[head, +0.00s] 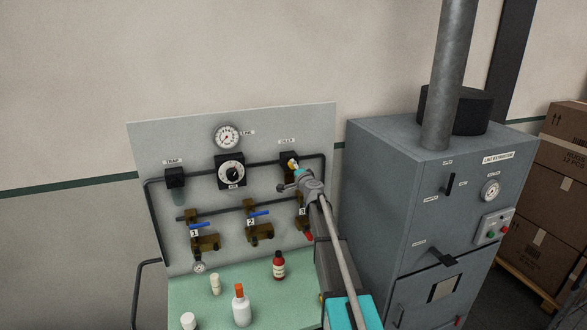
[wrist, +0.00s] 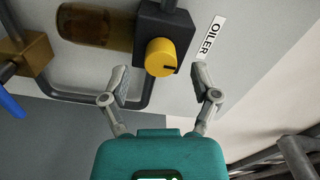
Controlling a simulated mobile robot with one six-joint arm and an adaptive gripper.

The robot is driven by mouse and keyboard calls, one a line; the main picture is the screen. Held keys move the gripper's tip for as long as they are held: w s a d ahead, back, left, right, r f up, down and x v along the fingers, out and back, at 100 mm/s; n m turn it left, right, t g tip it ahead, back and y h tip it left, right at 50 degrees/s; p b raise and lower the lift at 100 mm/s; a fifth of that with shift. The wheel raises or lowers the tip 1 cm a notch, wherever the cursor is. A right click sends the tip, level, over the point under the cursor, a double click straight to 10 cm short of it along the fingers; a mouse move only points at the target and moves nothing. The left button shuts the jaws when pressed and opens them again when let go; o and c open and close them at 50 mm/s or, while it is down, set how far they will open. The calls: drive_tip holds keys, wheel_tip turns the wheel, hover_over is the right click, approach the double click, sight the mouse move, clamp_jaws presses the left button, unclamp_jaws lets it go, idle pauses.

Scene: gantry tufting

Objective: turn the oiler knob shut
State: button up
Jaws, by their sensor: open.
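The oiler knob (wrist: 160,58) is a yellow round knob with a dark pointer line, on a black block (wrist: 166,28) in the wrist view. An OILER label (wrist: 211,36) is beside it. In the head view the knob (head: 293,166) shows small and partly hidden by my arm. My gripper (wrist: 164,87) is open and empty, its fingers apart just short of the knob, one to each side of it. The fingers do not appear to touch it. An amber oil bowl (wrist: 94,25) joins the block.
Bottles, including a red one (head: 279,265), stand on the green bench (head: 210,309). A grey cabinet (head: 390,190) is close on the right.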

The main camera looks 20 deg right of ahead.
drive_tip(key=s, duration=0.9)
drive_tip(key=shift+s+d, duration=0.15)
drive_tip(key=shift+s, duration=0.15)
drive_tip(key=s+a+f+n+g+y+b, duration=0.35)
drive_tip(key=s+a+f+n, duration=0.2)
drive_tip(key=a+f, duration=0.35)
drive_tip(key=s+a+f+n+g+y+b, duration=0.3)
drive_tip(key=s+a+f+n+g+b, duration=0.15)
drive_tip(key=s+a+f, duration=0.35)
drive_tip(key=s+f+n+g+h+b, duration=0.4)
drive_tip(key=s+f+g+h+b, duration=0.3)
drive_tip(key=s+f, duration=1.2)
drive_tip(key=s+g+b, duration=0.3)
drive_tip(key=s, duration=0.1)
drive_tip(key=shift+f, duration=0.25)
